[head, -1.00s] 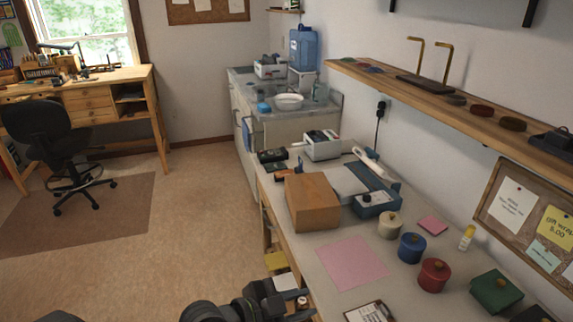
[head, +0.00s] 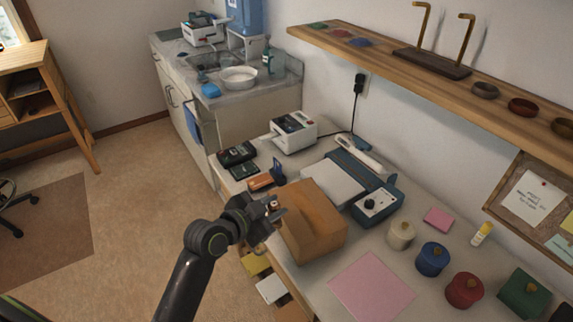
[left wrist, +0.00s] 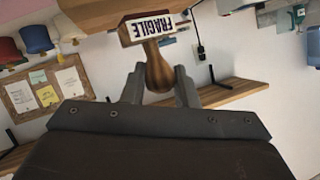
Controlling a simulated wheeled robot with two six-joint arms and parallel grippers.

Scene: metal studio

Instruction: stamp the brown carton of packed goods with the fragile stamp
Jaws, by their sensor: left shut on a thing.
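The brown carton (head: 316,232) stands on the bench, beside and right of my left gripper (head: 272,208). In the left wrist view, the carton (left wrist: 100,14) fills part of the top. The same view shows the fragile stamp (left wrist: 158,72), with a wooden handle and a white label reading FRAGILE. My left gripper (left wrist: 158,92) is shut on its handle. The stamp's block is close to the carton; I cannot tell whether they touch. In the head view my gripper mostly hides the stamp. My right gripper is not in view.
Behind the carton are a blue and white device (head: 375,201), a white printer (head: 293,132) and black boxes (head: 237,155). A pink sheet (head: 371,288) lies flat in front. Lidded pots (head: 432,259) line the right side. A shelf (head: 420,82) hangs above.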

